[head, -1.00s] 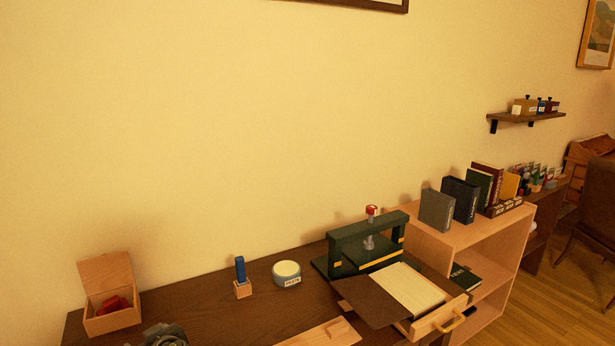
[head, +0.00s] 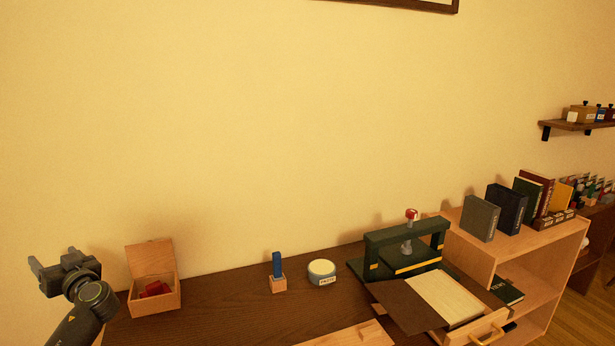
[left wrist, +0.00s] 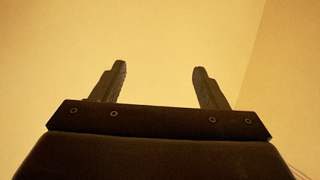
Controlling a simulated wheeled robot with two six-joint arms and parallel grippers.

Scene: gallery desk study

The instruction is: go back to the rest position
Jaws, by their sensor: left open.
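My left gripper (head: 54,262) is raised at the left of the head view, in front of the wall and left of the open wooden box. Its fingers point up and to the left. In the left wrist view the two fingers (left wrist: 160,85) stand wide apart with nothing between them, against bare wall. My right gripper is in neither view.
The dark desk (head: 215,305) carries an open box (head: 155,306) with red items, a blue-handled stamp (head: 277,272), a round tin (head: 321,272) and a green press (head: 408,248). A drawer (head: 487,328) stands open. A bookshelf (head: 540,250) is at the right.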

